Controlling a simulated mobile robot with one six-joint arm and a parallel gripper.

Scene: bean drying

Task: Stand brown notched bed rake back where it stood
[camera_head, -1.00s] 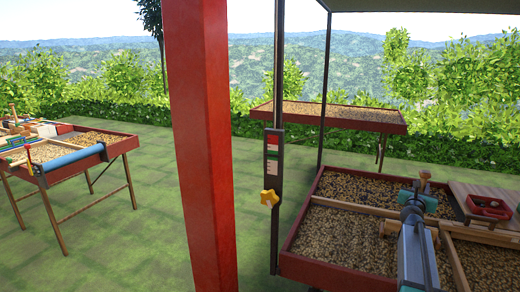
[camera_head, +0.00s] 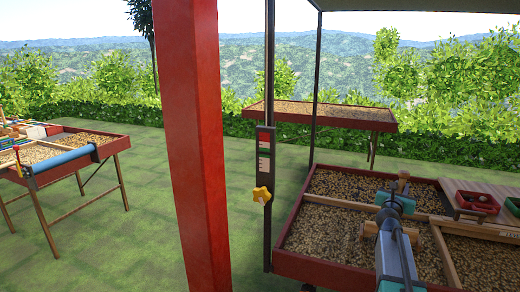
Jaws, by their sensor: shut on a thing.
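My gripper (camera_head: 398,198), with teal fingers, is at the right, above the near red-rimmed drying tray (camera_head: 330,268). My own arm hides much of it and of what it holds. It is shut on a brown wooden piece, which I take to be the bed rake (camera_head: 403,177). A short end of it shows above the fingers. A pale wooden bar shows on both sides of my wrist lower down; I cannot tell whether it belongs to the rake. The rake's notches are not visible.
A red post (camera_head: 190,150) stands close in front. A dark pole (camera_head: 268,120) carries a gauge with a yellow knob (camera_head: 262,194). A red bin (camera_head: 477,202) sits on a board at the right. Bean tables stand at the left (camera_head: 110,140) and back (camera_head: 320,116). Grass between is free.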

